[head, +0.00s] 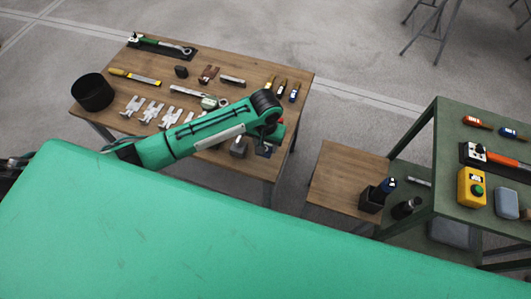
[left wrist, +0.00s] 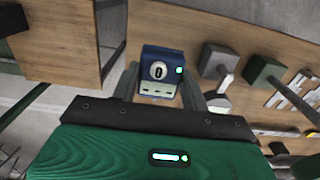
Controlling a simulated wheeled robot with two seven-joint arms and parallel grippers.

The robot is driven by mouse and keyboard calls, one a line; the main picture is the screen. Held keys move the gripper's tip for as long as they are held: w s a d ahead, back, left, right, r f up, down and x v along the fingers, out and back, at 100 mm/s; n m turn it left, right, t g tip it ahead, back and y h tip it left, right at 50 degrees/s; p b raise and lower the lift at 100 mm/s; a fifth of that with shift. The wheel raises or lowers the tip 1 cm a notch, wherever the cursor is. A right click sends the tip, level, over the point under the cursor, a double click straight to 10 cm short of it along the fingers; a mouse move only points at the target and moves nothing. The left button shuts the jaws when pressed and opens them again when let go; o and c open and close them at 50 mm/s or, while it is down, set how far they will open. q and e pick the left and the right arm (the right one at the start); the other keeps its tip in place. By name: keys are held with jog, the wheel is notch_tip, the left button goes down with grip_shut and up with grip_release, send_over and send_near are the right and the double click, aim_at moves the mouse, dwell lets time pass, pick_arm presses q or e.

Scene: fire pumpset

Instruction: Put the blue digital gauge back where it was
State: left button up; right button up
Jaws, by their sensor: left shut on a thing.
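The blue digital gauge (left wrist: 159,70) shows in the left wrist view with a round white dial, held between the grey fingers of my left gripper (left wrist: 161,88). The gripper is shut on it. In the head view, a dark blue part of the gauge (head: 264,151) shows at the right front edge of the wooden table (head: 296,82), below the end of my green left arm. The arm hides most of the gripper there. Whether the gauge touches the table I cannot tell. My right gripper is not in view.
Grey and green blocks (left wrist: 263,72) stand close to the gauge. The wooden table also bears a black bin (head: 92,92), silver fittings (head: 152,112) and several tools. A lower wooden stand (head: 335,180) and a green bench (head: 447,125) are to the right, with a floor gap between.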

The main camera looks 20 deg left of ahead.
aim_at(266, 145)
pick_arm(q)
notch_tip(266, 145, down, 4)
jog(key=shift+r, duration=0.2)
jog(key=shift+f, duration=1.6)
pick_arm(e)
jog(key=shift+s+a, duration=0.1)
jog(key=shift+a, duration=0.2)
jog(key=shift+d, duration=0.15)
pick_arm(q)
jog(key=o, duration=1.4)
jog(key=shift+f, duration=0.15)
notch_tip(266, 145, up, 12)
jog(key=shift+r, duration=0.15)
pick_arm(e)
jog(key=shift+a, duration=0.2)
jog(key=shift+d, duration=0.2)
